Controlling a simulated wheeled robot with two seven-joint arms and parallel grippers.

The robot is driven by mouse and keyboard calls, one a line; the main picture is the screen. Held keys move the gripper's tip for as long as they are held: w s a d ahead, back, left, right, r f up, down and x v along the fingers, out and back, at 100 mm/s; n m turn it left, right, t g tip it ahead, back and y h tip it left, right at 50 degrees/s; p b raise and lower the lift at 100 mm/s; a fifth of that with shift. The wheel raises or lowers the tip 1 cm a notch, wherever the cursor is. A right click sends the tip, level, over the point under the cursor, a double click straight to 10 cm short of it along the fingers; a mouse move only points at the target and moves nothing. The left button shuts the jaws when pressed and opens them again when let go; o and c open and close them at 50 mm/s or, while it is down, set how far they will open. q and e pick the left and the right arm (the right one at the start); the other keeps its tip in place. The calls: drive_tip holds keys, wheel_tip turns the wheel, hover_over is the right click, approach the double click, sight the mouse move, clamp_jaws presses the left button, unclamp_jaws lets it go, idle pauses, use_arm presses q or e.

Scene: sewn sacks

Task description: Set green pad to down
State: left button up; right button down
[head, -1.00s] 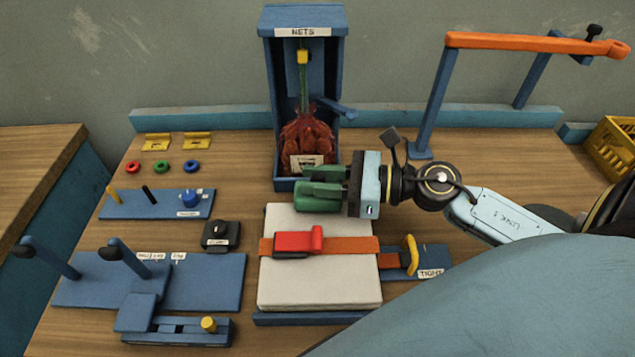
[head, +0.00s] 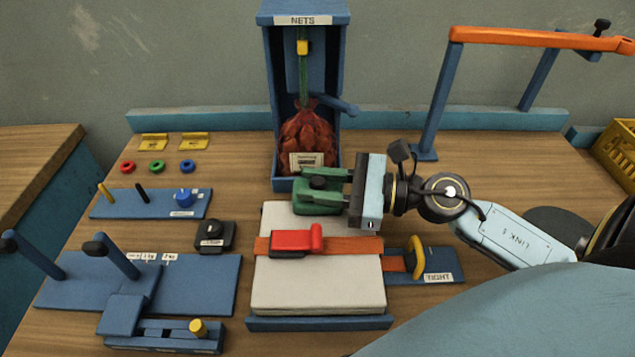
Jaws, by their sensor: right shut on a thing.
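My right gripper (head: 318,187) reaches in from the right with green jaws, above the far end of the cream sack (head: 280,292). It is shut on a small dark thing with a rounded top (head: 318,182). The jaws hide most of this thing, and I cannot tell whether part of the green there is a separate green pad. A green ring (head: 156,166) lies flat on the table at the left, between a red ring (head: 128,167) and a blue ring (head: 187,166). My left gripper is not in view.
A blue stand labelled NETS (head: 265,100) with a red net bag (head: 306,135) is just behind the gripper. A red buckle (head: 292,240) and orange strap cross the sack. A yellow handle (head: 416,257) is at right; blue lever fixtures (head: 205,285) are at left.

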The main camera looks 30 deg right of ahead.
sight(318, 179)
drive_tip(key=c, duration=1.2)
unclamp_jaws()
drive_tip(key=shift+r, duration=0.1)
drive_tip(key=shift+r, duration=0.4)
wheel_tip(318, 179, up, 8)
drive_tip(key=p, duration=0.4)
drive_tip(key=shift+r, duration=0.55)
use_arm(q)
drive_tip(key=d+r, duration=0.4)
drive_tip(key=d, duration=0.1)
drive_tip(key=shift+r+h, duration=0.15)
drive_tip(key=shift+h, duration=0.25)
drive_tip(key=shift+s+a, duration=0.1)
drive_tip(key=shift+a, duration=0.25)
